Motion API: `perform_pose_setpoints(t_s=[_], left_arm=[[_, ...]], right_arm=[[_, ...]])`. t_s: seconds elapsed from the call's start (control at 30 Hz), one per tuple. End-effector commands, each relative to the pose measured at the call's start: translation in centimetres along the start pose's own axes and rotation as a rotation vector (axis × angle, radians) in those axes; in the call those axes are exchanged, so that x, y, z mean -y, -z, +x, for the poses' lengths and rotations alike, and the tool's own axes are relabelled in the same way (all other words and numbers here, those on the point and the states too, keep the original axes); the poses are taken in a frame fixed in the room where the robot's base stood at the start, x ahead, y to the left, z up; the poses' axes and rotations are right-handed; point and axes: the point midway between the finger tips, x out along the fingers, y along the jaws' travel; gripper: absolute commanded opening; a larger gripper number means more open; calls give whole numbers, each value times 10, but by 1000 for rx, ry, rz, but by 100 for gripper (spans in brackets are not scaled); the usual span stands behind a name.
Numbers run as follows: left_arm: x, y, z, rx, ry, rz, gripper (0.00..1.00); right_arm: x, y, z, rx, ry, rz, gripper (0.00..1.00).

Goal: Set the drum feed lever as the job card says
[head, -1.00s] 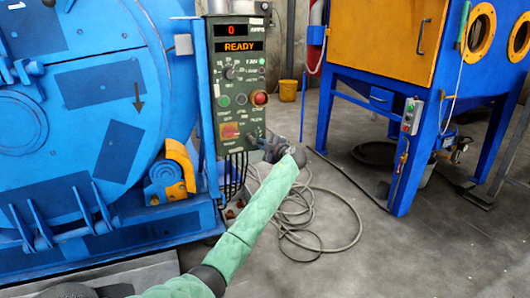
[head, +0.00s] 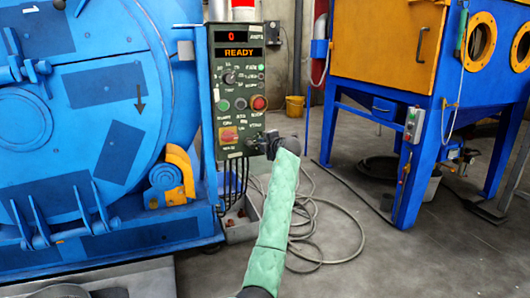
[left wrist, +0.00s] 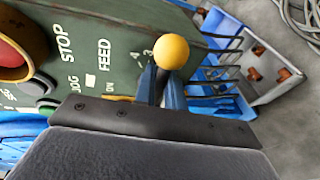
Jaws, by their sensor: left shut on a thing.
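The feed lever shows in the left wrist view as a yellow ball knob (left wrist: 171,52) on a short stem. It stands out from the green control panel (head: 238,75), beside the printed word FEED and small scale figures, of which 3 and 4 can be read. My left gripper (head: 268,147) is at the panel's lower right edge. In the left wrist view its blue fingers (left wrist: 165,88) are shut on the lever just below the knob. The stem's base and pointer setting are hidden. No job card is readable. My right gripper is not in view.
The panel's display (head: 238,53) reads 0 and READY. The blue drum machine (head: 75,120) is left, a blue-orange cabinet (head: 385,50) right. Grey cable (head: 345,250) lies on the floor.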

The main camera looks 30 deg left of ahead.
Motion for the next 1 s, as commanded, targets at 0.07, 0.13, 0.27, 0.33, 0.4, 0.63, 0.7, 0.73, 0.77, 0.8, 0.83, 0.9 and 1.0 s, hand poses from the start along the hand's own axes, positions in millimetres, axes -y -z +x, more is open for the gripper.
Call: perform_pose_setpoints(t_s=[0.07,0.13,0.27,0.33,0.4,0.63,0.7,0.73,0.77,0.8,0.83,0.9,1.0], left_arm=[[0,0,-2,14,20,-74,0],[-3,0,-2,26,33,-134,0],[-9,1,-3,47,53,-238,0],[-11,2,-3,57,63,-289,0],[-13,3,-4,66,71,-333,0],[-17,6,-4,86,92,-440,0],[-18,6,-4,91,96,-462,0],[-18,7,-4,92,97,-470,0],[-18,7,-4,94,98,-476,0],[-19,7,-4,95,99,-483,0],[-19,7,-4,96,100,-487,0],[-19,7,-3,97,101,-494,0],[-19,8,-3,98,102,-499,0]], right_arm=[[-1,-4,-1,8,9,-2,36],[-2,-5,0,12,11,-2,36],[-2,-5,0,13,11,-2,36],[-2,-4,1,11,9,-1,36],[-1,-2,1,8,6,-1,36],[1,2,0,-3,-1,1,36],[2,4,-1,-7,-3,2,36],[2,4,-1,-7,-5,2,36],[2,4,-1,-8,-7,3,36],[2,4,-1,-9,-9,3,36],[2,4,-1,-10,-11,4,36],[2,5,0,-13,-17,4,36],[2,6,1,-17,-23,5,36]])
